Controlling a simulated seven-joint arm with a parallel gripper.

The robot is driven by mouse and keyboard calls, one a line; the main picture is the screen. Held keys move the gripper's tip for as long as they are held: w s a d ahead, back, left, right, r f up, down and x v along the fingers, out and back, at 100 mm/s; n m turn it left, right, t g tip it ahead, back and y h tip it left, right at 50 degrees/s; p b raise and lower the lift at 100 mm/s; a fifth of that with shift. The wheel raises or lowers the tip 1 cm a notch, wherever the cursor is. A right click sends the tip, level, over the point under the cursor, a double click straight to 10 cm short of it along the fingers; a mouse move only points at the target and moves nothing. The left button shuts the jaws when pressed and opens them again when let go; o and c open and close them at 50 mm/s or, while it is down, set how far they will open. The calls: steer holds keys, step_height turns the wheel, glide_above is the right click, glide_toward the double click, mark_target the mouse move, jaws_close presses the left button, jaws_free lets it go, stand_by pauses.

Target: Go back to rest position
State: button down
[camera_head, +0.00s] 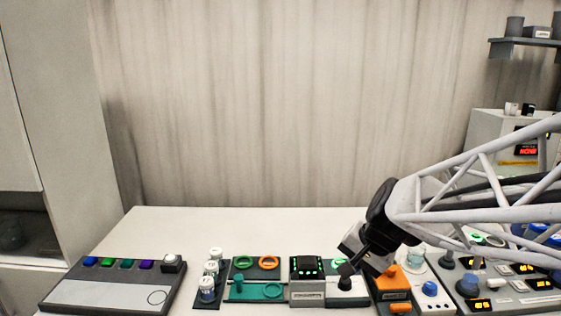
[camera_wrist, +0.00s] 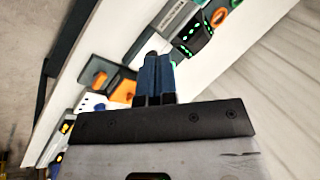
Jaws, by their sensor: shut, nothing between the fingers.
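My gripper (camera_head: 346,270) is at the end of the arm that reaches in from the right in the head view. It points down and left, over the right-middle part of the bench, close above the white-topped module beside the black unit with green lights. Its fingers also show in the wrist view (camera_wrist: 156,75), side by side and closed, with nothing held. I cannot tell whether the fingertips touch the module below.
A white bench (camera_head: 200,222) carries a grey panel with coloured buttons (camera_head: 110,285), small jars (camera_head: 207,288), green and orange rings (camera_head: 268,262), a black unit with green lights (camera_head: 306,267) and an orange block (camera_head: 393,281). Displays and knobs crowd the right. The bench's back strip is clear.

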steer(key=s+d+n+h, duration=0.2)
steer(key=s+n, duration=0.1)
steer(key=s, duration=0.5)
steer(key=s+d+r+n+h, duration=0.1)
steer(key=s+n+h, duration=0.1)
steer(key=s, duration=0.7)
steer(key=shift+d+r+n+g, duration=0.3)
steer(key=shift+d+n, duration=0.1)
steer(key=shift+n, duration=0.2)
stand_by(0.7)
